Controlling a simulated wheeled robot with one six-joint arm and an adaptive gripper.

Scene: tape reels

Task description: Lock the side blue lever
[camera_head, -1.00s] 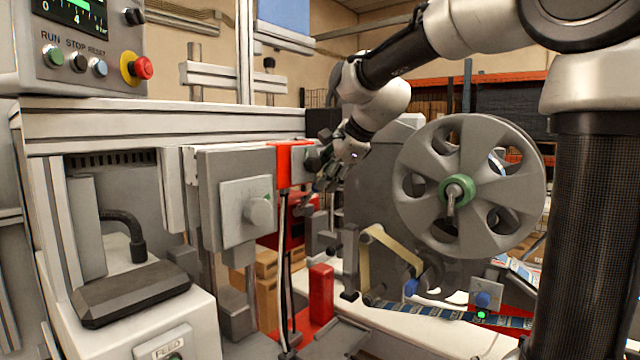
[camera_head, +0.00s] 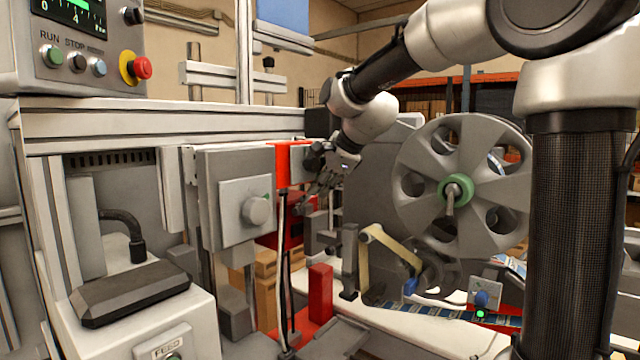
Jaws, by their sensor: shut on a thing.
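My gripper (camera_head: 321,185) is at the middle of the view, at the right side of a red box (camera_head: 283,165) on the machine. Its fingers look closed on a small dark part there, which they mostly cover. I cannot make out that part's shape or colour. No blue lever shows clearly at the gripper. A small blue part (camera_head: 410,287) sits below the large grey reel (camera_head: 415,165), near the tan tape. A blue knob (camera_head: 482,299) on a grey plate is at the lower right, above a green light. Both are well apart from my gripper.
A grey box with a round knob (camera_head: 256,210) stands left of the red box. A control panel with a red stop button (camera_head: 141,68) is at the upper left. A red block (camera_head: 320,293) and the printed tape (camera_head: 435,315) are below. The reel is close to my wrist's right.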

